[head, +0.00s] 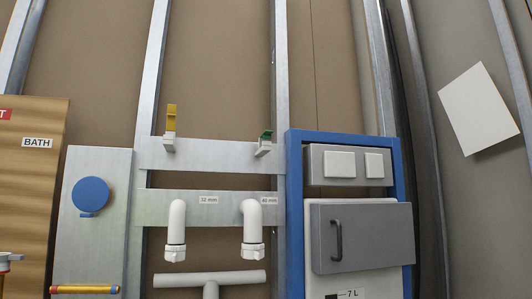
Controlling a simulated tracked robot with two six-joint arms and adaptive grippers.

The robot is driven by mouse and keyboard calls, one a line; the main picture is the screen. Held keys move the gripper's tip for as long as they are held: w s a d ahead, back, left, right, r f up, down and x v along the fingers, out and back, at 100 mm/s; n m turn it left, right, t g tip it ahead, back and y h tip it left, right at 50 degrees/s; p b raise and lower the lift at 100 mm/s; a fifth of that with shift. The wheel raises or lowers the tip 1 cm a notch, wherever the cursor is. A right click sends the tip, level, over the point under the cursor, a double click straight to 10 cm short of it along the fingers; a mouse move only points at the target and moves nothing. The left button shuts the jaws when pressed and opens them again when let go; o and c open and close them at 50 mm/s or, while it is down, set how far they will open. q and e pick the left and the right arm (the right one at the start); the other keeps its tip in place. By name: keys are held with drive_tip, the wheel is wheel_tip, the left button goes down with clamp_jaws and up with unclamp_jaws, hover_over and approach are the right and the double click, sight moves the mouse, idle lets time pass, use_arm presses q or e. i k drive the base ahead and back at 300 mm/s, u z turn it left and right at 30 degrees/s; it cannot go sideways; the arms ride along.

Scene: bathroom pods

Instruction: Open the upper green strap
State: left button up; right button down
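The upper green strap (266,135) is a small green piece on a white clip (263,148). The clip sits at the right end of the upper metal cross rail (215,156), left of the blue-framed unit. The strap looks short and slanted; at this size I cannot tell whether it is fastened. No other green strap shows. A yellow strap (172,116) stands upright on a similar white clip (168,144) at the rail's left end. Neither clip holds a pipe that I can see. Neither of my grippers is in view.
Two white pipe elbows (177,222) (250,222) hang from the lower rail, above a white tee pipe (211,281). The blue frame (295,215) holds a flush plate and a grey door (362,238). At left are a blue disc (90,195) and the BATH board (28,200).

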sight(267, 135)
drive_tip(key=z, duration=0.1)
drive_tip(key=k, duration=0.5)
drive_tip(key=z, duration=0.8)
drive_tip(key=i, duration=1.3)
drive_tip(key=u, duration=0.35)
